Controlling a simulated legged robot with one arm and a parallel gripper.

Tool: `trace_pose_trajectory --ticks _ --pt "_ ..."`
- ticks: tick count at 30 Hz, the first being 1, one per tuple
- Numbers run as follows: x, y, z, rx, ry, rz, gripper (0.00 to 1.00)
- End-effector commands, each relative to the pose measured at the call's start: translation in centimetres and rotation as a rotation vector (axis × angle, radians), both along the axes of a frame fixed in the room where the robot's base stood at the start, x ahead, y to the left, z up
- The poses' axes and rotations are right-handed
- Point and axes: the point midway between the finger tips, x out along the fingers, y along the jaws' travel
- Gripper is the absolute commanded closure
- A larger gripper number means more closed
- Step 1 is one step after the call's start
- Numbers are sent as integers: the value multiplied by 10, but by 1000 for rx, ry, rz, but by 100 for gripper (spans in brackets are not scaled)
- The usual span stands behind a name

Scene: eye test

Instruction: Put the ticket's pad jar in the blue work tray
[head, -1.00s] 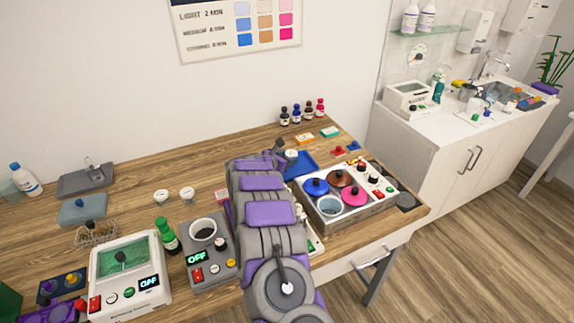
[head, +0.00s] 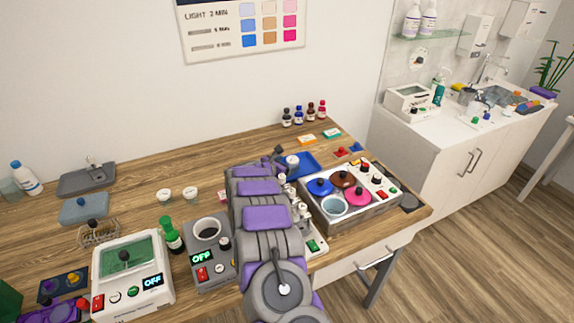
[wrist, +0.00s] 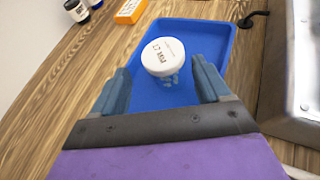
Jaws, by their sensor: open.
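A white-lidded jar (wrist: 162,57) with dark print on its lid stands in the blue work tray (wrist: 185,100); the print is hard to read. The jar also shows in the head view (head: 292,160), with the tray (head: 310,166) around it. My gripper (wrist: 160,68) is open, its two blue fingers apart on the near left and right sides of the jar, over the tray. I see no finger closed on the jar. Two similar white-lidded jars (head: 164,195) (head: 190,194) stand on the wooden bench to the left. I cannot make out a ticket.
A metal staining unit (head: 345,206) with coloured lids stands right of the tray. Small dark bottles (head: 298,117) and an orange box (head: 306,140) are behind. Devices (head: 130,275) (head: 208,255) and a green-capped bottle (head: 171,236) stand front left.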

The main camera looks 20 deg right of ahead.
Motion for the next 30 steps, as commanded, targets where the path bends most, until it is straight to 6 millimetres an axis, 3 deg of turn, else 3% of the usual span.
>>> trace_pose_trajectory --ticks 3,8,21,30 --pt "0 -3 2 1 0 -2 24" --pt "-8 10 10 7 -2 0 24" --pt "-47 78 42 3 -1 1 24" --pt "-58 89 47 3 1 -2 24"
